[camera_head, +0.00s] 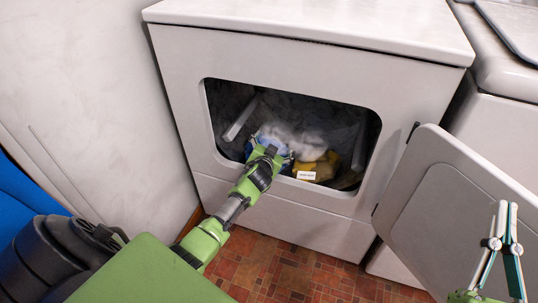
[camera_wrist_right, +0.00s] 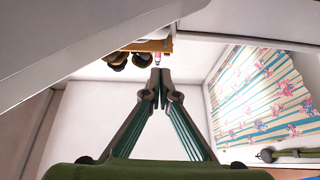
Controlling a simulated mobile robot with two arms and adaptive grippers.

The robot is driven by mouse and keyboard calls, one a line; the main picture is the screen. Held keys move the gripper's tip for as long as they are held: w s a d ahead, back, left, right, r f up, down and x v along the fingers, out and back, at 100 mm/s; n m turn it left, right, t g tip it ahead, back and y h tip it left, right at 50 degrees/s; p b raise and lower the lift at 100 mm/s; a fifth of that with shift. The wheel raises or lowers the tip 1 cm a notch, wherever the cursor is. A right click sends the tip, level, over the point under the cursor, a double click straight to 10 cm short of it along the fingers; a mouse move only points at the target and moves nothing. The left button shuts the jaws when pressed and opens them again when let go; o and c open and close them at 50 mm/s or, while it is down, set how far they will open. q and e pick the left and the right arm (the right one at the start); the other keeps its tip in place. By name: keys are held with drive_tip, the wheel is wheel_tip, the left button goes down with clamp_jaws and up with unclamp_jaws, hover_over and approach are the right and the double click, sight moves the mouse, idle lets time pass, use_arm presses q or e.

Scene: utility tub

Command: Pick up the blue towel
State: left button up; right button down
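The blue towel (camera_head: 279,146) lies inside the open dryer drum, partly hidden behind my left gripper. My left gripper (camera_head: 266,141) reaches through the dryer opening and is right at the blue towel. Its fingertips are small and overlap the cloth, so I cannot tell whether it is open or shut on it. My right gripper (camera_head: 507,208) is at the lower right, in front of the open dryer door. In the right wrist view its fingertips (camera_wrist_right: 157,78) meet with nothing between them.
The white dryer (camera_head: 250,55) has its door (camera_head: 455,185) swung open to the right. A white cloth (camera_head: 300,140) and a yellow cloth with a white label (camera_head: 325,168) lie beside the blue towel. A wall (camera_head: 80,90) stands close on the left.

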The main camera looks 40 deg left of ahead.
use_arm(q)
drive_tip(key=c, duration=1.4)
drive_tip(key=shift+r, duration=0.15)
